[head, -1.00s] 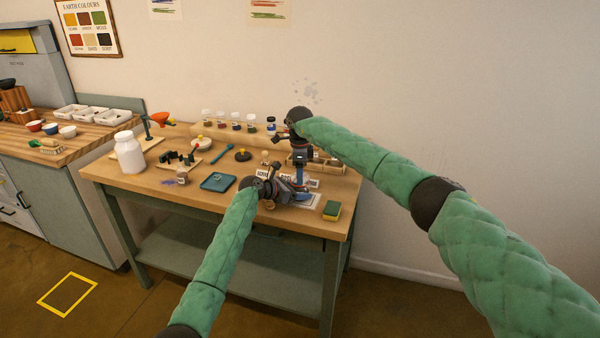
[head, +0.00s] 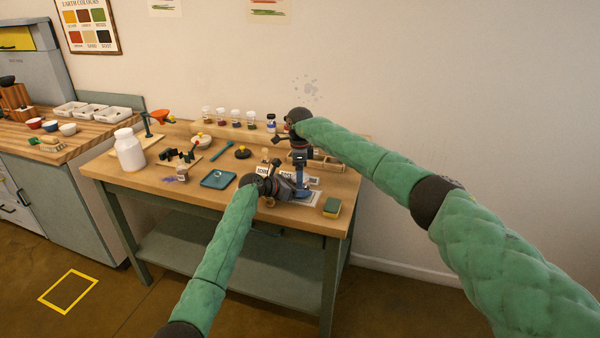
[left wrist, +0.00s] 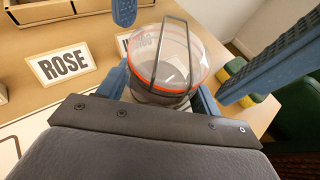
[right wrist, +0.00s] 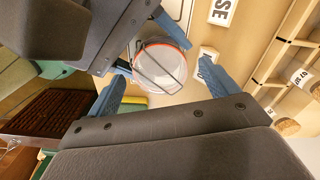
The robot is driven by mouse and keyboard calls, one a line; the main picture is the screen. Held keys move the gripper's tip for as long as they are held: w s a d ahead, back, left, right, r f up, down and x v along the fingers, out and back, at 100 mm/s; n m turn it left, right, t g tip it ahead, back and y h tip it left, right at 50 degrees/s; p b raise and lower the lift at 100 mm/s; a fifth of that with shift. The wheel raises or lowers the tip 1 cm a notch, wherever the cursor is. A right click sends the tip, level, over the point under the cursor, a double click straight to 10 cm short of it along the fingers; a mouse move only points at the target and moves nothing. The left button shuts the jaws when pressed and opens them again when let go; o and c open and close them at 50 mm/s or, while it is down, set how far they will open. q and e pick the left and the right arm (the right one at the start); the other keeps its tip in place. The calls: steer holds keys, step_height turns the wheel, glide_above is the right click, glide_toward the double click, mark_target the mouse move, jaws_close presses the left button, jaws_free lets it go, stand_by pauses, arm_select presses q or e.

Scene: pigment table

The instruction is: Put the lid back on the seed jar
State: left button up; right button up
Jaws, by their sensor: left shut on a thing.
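The seed jar (left wrist: 158,98) is clear glass, seen from above in the left wrist view. A clear round lid (left wrist: 168,48) with an orange-red seal and a wire loop is over its mouth; I cannot tell whether it is fully seated. The lid also shows in the right wrist view (right wrist: 160,66). My left gripper (head: 291,188) is shut around the jar's body from the side. My right gripper (head: 302,188) reaches down from above. Its blue fingers (right wrist: 163,88) are spread on either side of the lid, apart from it. The jar is mostly hidden in the head view.
A ROSE label (left wrist: 62,65) lies beside the jar, with another partly hidden behind it. A green-and-yellow sponge (head: 331,208) sits at the table's right edge. A teal tray (head: 218,179) lies to the left. A wooden divided box (head: 328,162) is behind the grippers.

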step_height(320, 180, up, 12)
stand_by(0.7)
arm_select(q)
steer(key=o, duration=1.5)
steer(key=shift+c, duration=0.2)
arm_select(e)
steer(key=shift+f, duration=0.1)
arm_select(q)
steer(key=shift+b+v, duration=0.8)
steer(key=shift+v, duration=3.05)
arm_select(e)
steer(key=shift+f, duration=0.75)
